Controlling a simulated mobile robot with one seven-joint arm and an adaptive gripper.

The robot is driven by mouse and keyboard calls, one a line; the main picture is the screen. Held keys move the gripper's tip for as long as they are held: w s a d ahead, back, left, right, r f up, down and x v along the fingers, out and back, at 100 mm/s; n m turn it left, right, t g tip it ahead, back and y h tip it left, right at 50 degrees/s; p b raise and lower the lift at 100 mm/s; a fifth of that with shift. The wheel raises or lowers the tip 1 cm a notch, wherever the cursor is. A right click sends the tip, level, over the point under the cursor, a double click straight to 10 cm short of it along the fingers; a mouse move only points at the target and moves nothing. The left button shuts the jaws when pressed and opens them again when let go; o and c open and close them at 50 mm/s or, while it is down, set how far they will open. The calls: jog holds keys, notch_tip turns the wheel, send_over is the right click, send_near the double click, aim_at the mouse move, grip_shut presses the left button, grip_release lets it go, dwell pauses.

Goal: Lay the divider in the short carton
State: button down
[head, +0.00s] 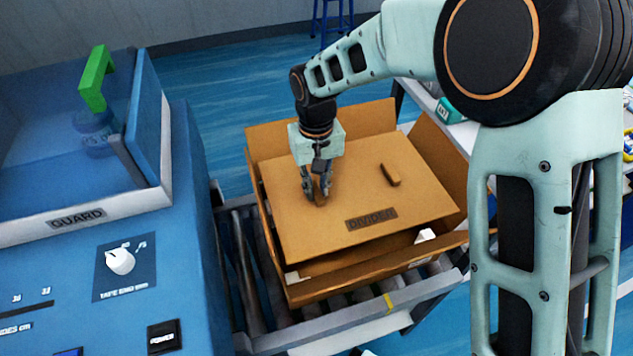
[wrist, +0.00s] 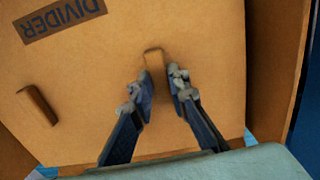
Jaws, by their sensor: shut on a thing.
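The divider (head: 350,190) is a flat brown cardboard sheet with a dark "DIVIDER" label. In the head view it sits across the mouth of the short carton (head: 345,287), slightly tilted, with a gap under its front edge. My gripper (head: 318,198) points down and is shut on a small raised tab of the divider, left of its middle. The tab (wrist: 153,62) shows between the fingertips (wrist: 160,85) in the wrist view. A second tab (head: 390,175) stands free on the right. The carton's inside is mostly hidden under the sheet.
The carton's flaps (head: 440,155) stand open around it. It rests on a roller conveyor (head: 245,280). A blue machine (head: 150,260) with a clear guard and a green handle (head: 95,78) stands close on the left. A shelf with goods (head: 455,125) is at the right.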

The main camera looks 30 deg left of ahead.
notch_tip(320, 180, down, 12)
jog(key=b, duration=0.7)
jog(key=shift+f+b, duration=0.2)
jog(key=shift+b, duration=0.15)
jog(key=shift+f, duration=0.35)
dwell(0.3)
jog(key=c, duration=1.8)
grip_release()
jog(key=shift+o, duration=0.2)
notch_tip(320, 180, up, 12)
jog(key=shift+r, duration=0.1)
